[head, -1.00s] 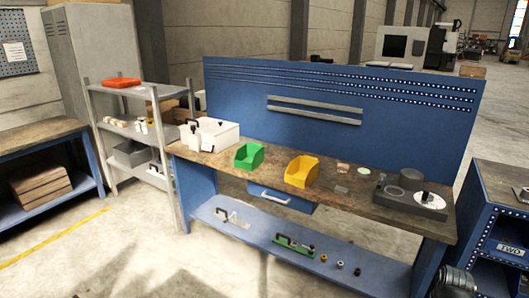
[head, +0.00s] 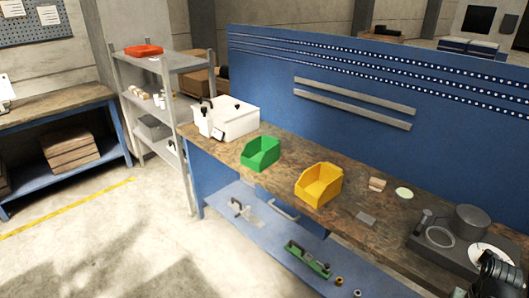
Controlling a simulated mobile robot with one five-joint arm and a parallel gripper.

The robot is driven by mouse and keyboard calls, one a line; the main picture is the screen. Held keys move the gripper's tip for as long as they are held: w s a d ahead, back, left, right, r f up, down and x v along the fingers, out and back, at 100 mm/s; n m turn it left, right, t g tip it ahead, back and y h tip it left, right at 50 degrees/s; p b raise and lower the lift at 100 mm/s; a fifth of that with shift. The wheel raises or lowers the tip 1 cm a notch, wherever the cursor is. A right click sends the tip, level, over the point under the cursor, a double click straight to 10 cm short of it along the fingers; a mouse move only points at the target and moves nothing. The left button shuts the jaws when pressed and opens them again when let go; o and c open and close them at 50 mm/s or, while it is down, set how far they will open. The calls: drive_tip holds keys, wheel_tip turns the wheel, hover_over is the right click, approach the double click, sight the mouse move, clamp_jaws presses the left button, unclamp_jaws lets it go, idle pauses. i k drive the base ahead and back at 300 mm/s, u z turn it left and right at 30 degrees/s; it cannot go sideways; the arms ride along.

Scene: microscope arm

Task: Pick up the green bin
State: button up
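The green bin (head: 260,154) is a small open-fronted plastic bin. It stands upright on the brown worktop (head: 290,157) of the blue workbench, near its front edge. The white box with black clamps stands to its left and the yellow bin (head: 319,185) to its right, with bare worktop between. A dark part of my arm (head: 497,275) shows at the lower right corner, far from the green bin. I cannot make out the fingertips of my gripper there or whether it is open or shut.
A white box (head: 226,118) stands at the worktop's left end, beside a grey shelf rack (head: 178,62). A dark grey device (head: 470,225) stands at the right. The lower blue shelf (head: 300,235) holds small parts. Clear floor (head: 130,240) lies at the front left.

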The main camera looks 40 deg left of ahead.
sight(260, 153)
drive_tip(key=u, duration=2.3)
drive_tip(key=i, duration=3)
drive_tip(key=z, duration=0.05)
